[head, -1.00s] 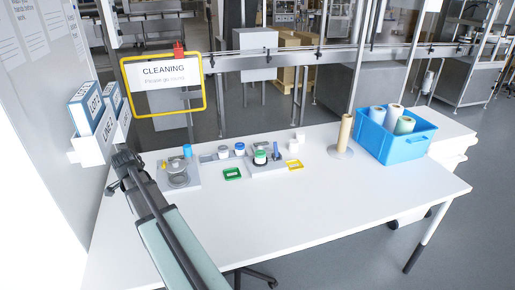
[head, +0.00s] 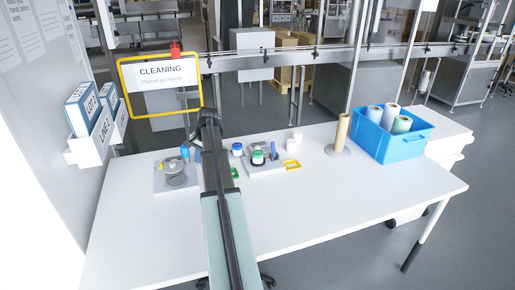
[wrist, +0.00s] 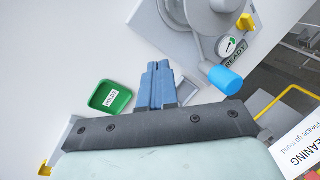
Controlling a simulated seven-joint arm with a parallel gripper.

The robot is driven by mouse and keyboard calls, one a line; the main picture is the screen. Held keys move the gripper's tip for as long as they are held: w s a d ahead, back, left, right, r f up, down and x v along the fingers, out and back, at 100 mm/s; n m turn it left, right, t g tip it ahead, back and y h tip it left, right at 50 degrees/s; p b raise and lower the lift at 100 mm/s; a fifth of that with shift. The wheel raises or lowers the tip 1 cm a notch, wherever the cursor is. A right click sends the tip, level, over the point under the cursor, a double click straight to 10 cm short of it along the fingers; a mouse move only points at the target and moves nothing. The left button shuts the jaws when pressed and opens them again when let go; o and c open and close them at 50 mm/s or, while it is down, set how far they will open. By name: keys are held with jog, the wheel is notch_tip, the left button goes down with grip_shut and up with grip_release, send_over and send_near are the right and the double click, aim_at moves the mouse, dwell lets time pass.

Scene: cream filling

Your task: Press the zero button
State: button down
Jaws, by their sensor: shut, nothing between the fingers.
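No zero button can be made out in either view. My gripper (wrist: 158,68) is in the wrist view, its two blue fingers together with nothing between them. It is between a green tray with a small label (wrist: 110,98) and a grey device with a blue-ended lever (wrist: 225,80). A small grey square piece (wrist: 188,96) lies just beside the fingers. In the head view, the grey device (head: 175,178) stands left of my arm. A grey base (head: 270,168) bearing a white jar with a green band (head: 258,158) stands right of it. My arm hides part of the table between them.
A round gauge (wrist: 232,45) and a READY label show by the device. A yellow frame (head: 292,165) lies right of the jar. A blue crate of rolls (head: 385,148) and an upright roll (head: 342,130) stand farther right. The table's front right (head: 350,205) is clear.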

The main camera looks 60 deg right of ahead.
jog(key=s+d+r+n+t+y, duration=0.1)
jog(key=s+d+n, duration=0.15)
jog(key=d, duration=0.65)
jog(key=s+d+r+n+t+y, duration=0.15)
jog(key=d+n, duration=0.25)
jog(key=d, duration=0.5)
jog(key=n+t, duration=0.2)
jog(key=n, duration=0.4)
send_over(258, 148)
jog(key=d, duration=0.2)
jog(key=shift+a+r+m, duration=0.25)
jog(key=shift+r, duration=0.2)
jog(key=shift+f, duration=0.1)
jog(key=shift+f, duration=4.35)
jog(key=shift+f, duration=0.85)
jog(key=shift+r, duration=0.9)
jog(key=shift+r, duration=0.1)
